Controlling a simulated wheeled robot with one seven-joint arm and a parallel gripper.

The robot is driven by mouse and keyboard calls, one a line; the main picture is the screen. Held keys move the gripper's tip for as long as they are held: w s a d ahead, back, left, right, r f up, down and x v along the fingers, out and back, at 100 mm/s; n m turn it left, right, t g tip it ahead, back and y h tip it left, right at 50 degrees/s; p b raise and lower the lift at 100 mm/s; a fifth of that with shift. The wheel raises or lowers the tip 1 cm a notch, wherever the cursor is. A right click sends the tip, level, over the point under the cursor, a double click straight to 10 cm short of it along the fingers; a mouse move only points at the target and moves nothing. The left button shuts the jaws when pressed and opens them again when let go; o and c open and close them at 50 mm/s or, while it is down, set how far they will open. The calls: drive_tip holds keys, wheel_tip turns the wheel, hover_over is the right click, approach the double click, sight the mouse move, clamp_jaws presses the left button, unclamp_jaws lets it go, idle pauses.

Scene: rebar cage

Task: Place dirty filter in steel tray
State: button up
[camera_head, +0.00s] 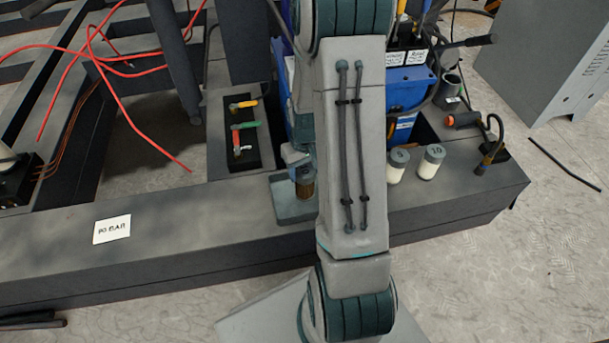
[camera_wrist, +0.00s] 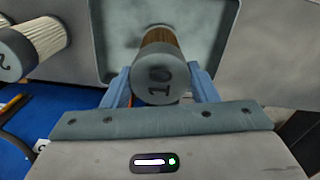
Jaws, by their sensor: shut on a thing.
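The dirty filter (camera_wrist: 161,76) has a brown pleated body and a grey cap marked 10. My gripper (camera_wrist: 160,84) is shut on it, with one blue finger on each side of the cap. The filter's far end is over the steel tray (camera_wrist: 104,58), inside its rim in the wrist view; I cannot tell whether it touches the tray floor. In the head view the tray (camera_head: 286,206) lies on the dark beam, and the brown filter (camera_head: 305,187) shows upright at its upper right, partly hidden by my arm.
Two clean white filters with grey caps, one nearer (camera_head: 398,165) and one marked 10 (camera_head: 432,162), stand right of my arm. A blue machine (camera_head: 408,92) stands behind. A "90 BAR" card (camera_head: 112,229) lies further left.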

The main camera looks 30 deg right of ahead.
drive_tip(key=shift+f, duration=0.65)
drive_tip(key=shift+f, duration=0.15)
drive_tip(key=o, duration=1.4)
